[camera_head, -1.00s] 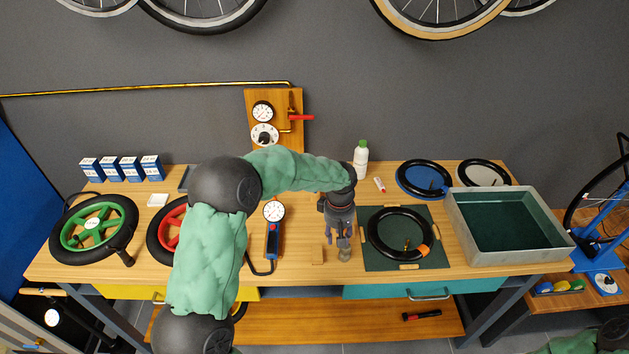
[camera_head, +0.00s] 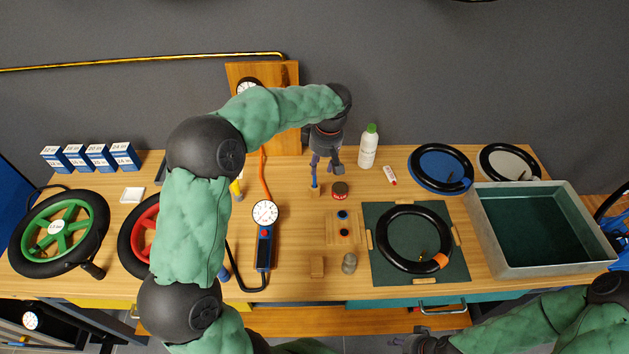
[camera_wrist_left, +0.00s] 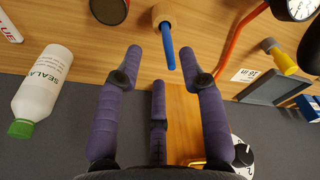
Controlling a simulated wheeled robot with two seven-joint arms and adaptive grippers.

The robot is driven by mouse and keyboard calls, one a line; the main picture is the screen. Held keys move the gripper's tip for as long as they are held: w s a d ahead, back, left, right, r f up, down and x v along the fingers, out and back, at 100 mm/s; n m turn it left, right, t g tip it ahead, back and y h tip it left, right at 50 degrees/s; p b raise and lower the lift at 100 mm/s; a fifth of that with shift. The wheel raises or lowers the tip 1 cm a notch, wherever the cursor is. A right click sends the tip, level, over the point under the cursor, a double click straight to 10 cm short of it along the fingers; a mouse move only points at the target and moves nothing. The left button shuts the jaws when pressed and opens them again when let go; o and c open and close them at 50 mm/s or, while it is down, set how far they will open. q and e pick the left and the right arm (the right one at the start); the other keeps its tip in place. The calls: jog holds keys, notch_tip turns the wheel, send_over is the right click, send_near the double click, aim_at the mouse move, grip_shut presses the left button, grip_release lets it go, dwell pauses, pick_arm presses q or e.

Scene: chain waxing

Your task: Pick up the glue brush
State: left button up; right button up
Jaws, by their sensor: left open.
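A blue-handled piece that looks like the glue brush (camera_wrist_left: 168,50) stands in a small round wooden holder (camera_wrist_left: 162,14) in the left wrist view. In the head view its blue handle (camera_head: 314,181) rises from the wooden holder (camera_head: 313,191) at the back middle of the bench. Its bristles are not visible. My left gripper (camera_head: 326,168) is open and empty, close above and behind the holder. In the wrist view the handle points toward the gap between my open left fingers (camera_wrist_left: 167,65).
A dark red-lidded jar (camera_head: 340,190) stands just right of the holder. A white sealant bottle (camera_head: 368,150) and a glue tube (camera_head: 389,175) are further right. A yellow-and-grey piece (camera_wrist_left: 283,60) and the wooden gauge board (camera_head: 285,135) are close by.

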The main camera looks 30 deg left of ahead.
aim_at(313, 185)
pick_arm(q)
jog(key=f, duration=0.3)
jog(key=shift+w+a, duration=0.1)
jog(key=shift+a, duration=0.2)
jog(key=f, duration=0.1)
jog(key=a+f+b, duration=0.1)
jog(key=f, duration=0.2)
jog(key=shift+s+a+f, duration=0.15)
jog(key=shift+s+f, duration=0.1)
jog(key=shift+f, duration=0.1)
grip_shut()
